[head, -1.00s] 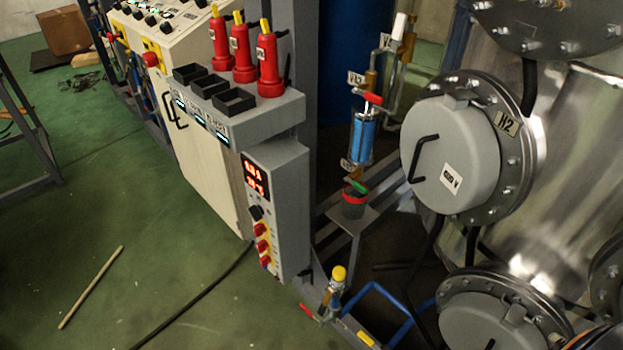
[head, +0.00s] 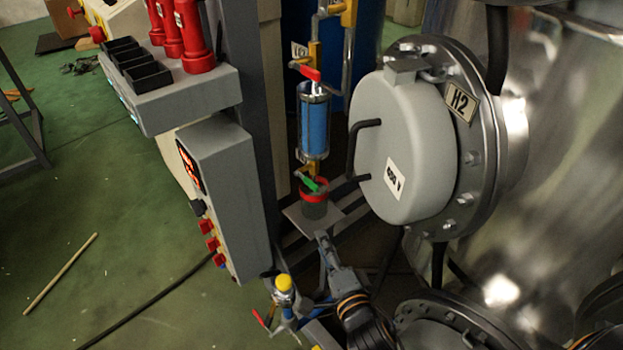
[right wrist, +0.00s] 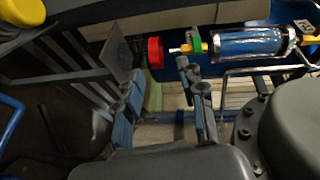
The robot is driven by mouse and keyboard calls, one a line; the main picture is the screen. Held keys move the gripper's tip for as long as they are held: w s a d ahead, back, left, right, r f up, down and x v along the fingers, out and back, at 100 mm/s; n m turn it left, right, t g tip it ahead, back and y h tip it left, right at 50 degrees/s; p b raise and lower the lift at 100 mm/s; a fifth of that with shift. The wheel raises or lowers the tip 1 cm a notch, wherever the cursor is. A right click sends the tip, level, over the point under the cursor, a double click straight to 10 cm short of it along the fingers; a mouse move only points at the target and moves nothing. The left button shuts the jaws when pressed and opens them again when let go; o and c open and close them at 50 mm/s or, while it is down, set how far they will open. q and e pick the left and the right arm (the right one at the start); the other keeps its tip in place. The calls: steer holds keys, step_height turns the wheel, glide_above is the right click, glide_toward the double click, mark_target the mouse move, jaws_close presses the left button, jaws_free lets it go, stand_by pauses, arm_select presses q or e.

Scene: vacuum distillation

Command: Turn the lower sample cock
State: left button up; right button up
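The lower sample cock has a green handle (head: 312,183) and sits under a blue sample cylinder (head: 313,125). In the right wrist view, the green handle (right wrist: 196,43) shows just ahead of the fingers, next to the cylinder (right wrist: 248,44). A red-rimmed cup (head: 314,200) stands just below the cock. The upper cock has a red handle (head: 308,72). My right gripper (head: 324,242) is below and in front of the cup. In the right wrist view, its two fingers (right wrist: 158,74) are apart with nothing between them. Contact with the handle cannot be told. My left gripper is not in view.
A grey round cover (head: 395,150) with a black handle is close on the right. A grey control box (head: 222,190) stands on the left. A small plate (head: 300,222) carries the cup. A yellow-capped valve (head: 284,284) is low in front.

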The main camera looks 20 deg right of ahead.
steer(key=m+t, duration=0.1)
steer(key=m, duration=0.1)
glide_toward(313, 189)
steer(key=s, duration=0.2)
steer(key=w+p, duration=0.1)
steer(key=w, duration=1.1)
steer(key=shift+w, duration=0.3)
steer(key=shift+w+f, duration=0.1)
steer(key=shift+w, duration=0.35)
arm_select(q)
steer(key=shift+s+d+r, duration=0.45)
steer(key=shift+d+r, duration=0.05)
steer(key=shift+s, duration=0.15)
arm_select(e)
jaws_close()
